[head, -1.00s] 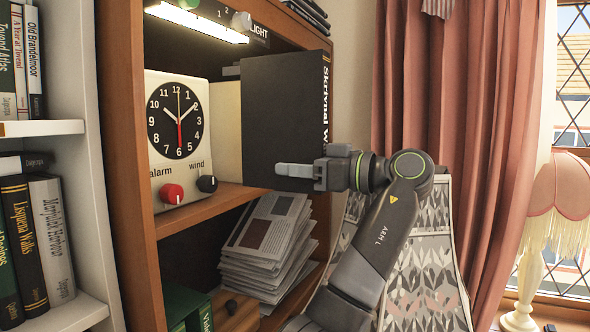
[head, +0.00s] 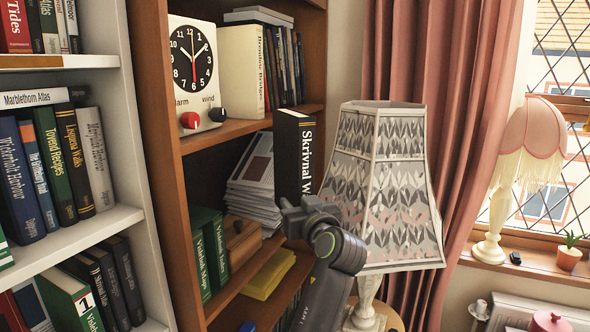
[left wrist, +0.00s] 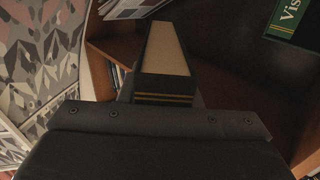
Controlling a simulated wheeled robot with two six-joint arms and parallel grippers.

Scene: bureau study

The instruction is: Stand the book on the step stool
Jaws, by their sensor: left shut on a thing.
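The book, black with white spine lettering that begins "Skrivnal" (head: 294,150), stands upright in the air in front of the bookcase. My left gripper (head: 300,208) is shut on its lower end. In the left wrist view the book (left wrist: 166,48) shows its cream page edges and a dark cover with gold bands, beyond the dark gripper body. The fingertips are mostly hidden there. I see no step stool in either view. My right gripper is not in view.
A brown bookcase (head: 160,120) holds a clock panel (head: 193,72), a paper stack (head: 252,190) and green books (head: 208,250). A large patterned lamp (head: 385,180) stands close right of the book. A white bookshelf (head: 100,225) is at left.

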